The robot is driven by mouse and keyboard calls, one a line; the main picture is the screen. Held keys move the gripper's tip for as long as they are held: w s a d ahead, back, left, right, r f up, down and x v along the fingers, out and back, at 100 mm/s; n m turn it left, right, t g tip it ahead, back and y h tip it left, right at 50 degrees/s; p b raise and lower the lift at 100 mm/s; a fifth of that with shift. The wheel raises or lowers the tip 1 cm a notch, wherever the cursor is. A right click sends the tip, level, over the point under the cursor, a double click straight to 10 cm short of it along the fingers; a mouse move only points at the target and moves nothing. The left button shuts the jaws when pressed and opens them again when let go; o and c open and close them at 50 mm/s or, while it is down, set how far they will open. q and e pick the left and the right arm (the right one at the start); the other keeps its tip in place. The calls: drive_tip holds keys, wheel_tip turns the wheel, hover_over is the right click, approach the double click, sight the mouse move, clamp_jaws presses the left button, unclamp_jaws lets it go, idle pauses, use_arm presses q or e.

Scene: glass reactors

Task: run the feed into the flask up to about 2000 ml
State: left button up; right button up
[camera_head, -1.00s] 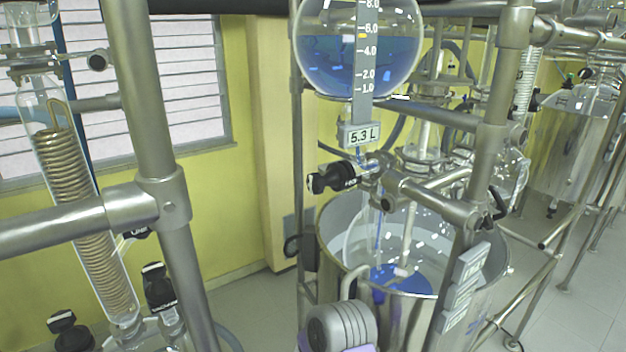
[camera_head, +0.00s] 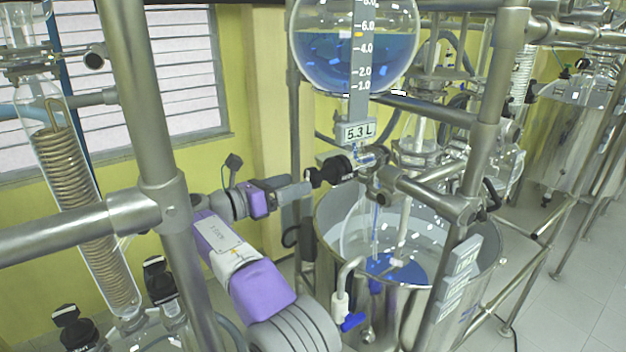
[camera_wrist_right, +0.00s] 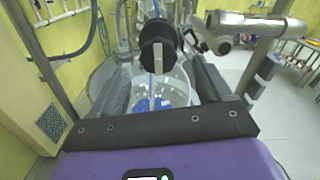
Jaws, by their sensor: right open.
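The round glass feed vessel (camera_head: 355,62) holds blue liquid, and its display (camera_head: 358,132) reads 5.3 L. Below it, a black valve knob (camera_head: 330,172) faces left; in the right wrist view the knob (camera_wrist_right: 158,45) shows a pale upright bar. The glass flask (camera_head: 352,235) sits in a metal bath with blue liquid at its bottom. A thin blue line shows below the valve; I cannot tell if it is flowing. My right gripper (camera_head: 308,187) is open, its tips close to the knob; contact is unclear. My left gripper is not in view.
Metal frame posts (camera_head: 480,150) stand beside the flask, and another post (camera_head: 150,120) stands at the left near a coil condenser (camera_head: 75,190). The metal bath (camera_head: 478,262) surrounds the flask. A blue-handled drain tap (camera_head: 352,321) is in front of the bath.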

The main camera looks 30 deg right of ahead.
sight(313, 178)
drive_tip(key=d, duration=0.6)
drive_tip(key=shift+w+d+f, duration=0.1)
drive_tip(key=shift+w+d, duration=0.15)
drive_tip(key=shift+w, duration=0.05)
drive_tip(key=c, duration=1)
